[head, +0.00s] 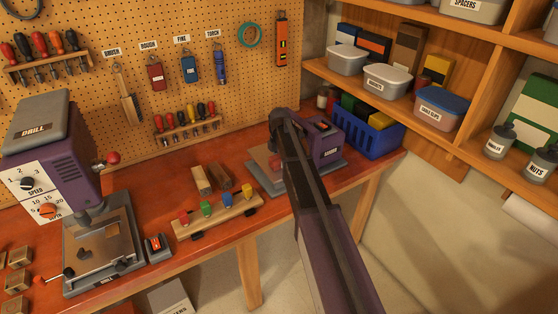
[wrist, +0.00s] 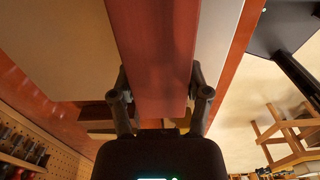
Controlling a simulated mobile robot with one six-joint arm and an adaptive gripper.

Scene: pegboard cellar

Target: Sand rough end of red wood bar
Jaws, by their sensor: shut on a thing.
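In the wrist view a dark red wood bar (wrist: 155,45) runs up from between the fingers of my gripper (wrist: 160,76), which is shut on it. The bar's near end is squared off just above the gripper body; its far end leaves the picture, so I cannot tell how rough it is. In the head view my arm reaches over the purple sander (head: 326,150), and its grey base (head: 262,184) shows left of the arm. My fingers are hidden there. A small reddish patch (head: 275,161) shows beside the arm; I cannot tell whether it is the bar.
A wooden rack (head: 240,212) with coloured pieces stands left of the sander, with brown wood bars (head: 201,179) behind it. A purple drill press (head: 70,150) stands at the left. A blue crate (head: 372,142) stands right of the sander. The bench's front edge is near.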

